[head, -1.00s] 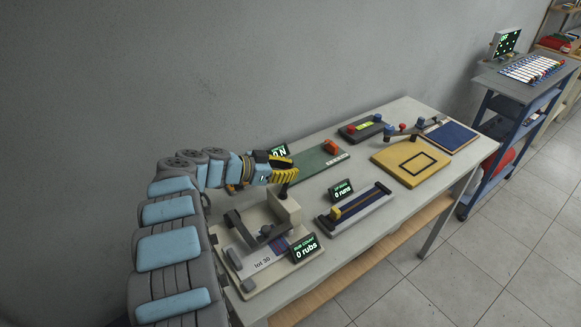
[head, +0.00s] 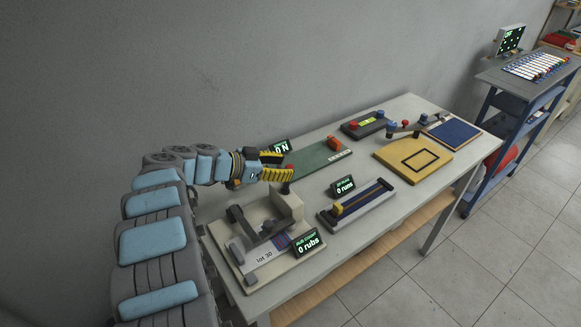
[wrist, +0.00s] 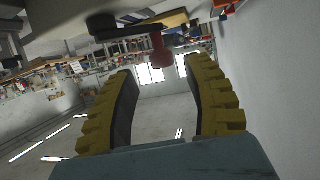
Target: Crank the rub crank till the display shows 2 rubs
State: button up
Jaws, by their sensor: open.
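The beige rub device labelled "lot 30" (head: 240,272) sits at the near end of the table in the head view. A pale block (head: 288,203) stands at its back. The rub count display (head: 306,242) reads "0 rubs". My gripper's yellow fingers are apart and empty. In the wrist view a red knob (wrist: 161,52) shows beyond and between the open fingers (wrist: 165,78), apart from them.
A slider unit with a "0 runs" display (head: 343,187) stands to the right. A green board (head: 315,158) lies behind, and its display is partly hidden by my gripper. A yellow board (head: 415,160) and a blue pad (head: 452,133) lie farther right. A grey wall runs behind.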

jog(key=v, duration=0.9)
